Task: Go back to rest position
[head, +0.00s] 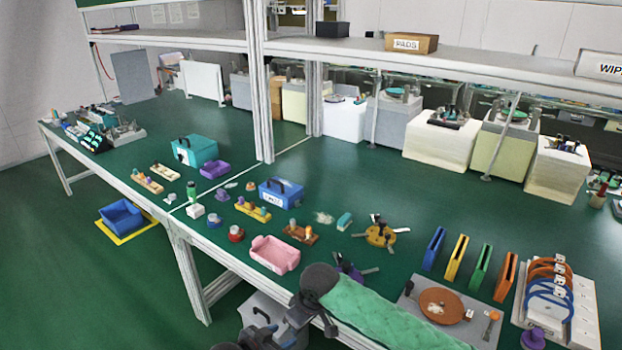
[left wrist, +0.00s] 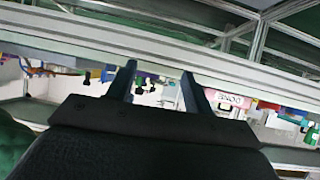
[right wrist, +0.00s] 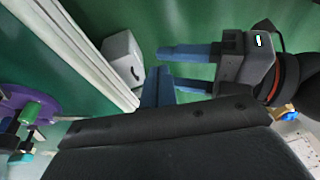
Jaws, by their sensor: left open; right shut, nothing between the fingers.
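My left gripper (head: 262,336) is low at the bottom of the head view, in front of the bench's front edge. In the left wrist view its two fingers (left wrist: 160,90) stand apart with nothing between them. The right wrist view also shows a gripper with blue fingers (right wrist: 185,70) spread apart, beside a dark wrist. My right gripper (right wrist: 157,88) shows in the right wrist view with its fingers together and empty. I cannot make it out clearly in the head view.
The green bench (head: 340,165) holds a pink bin (head: 274,254), a blue case (head: 281,192), coloured slotted holders (head: 481,268) and a brown dish (head: 440,301) near its front edge. A blue bin (head: 122,216) lies on a yellow floor mark.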

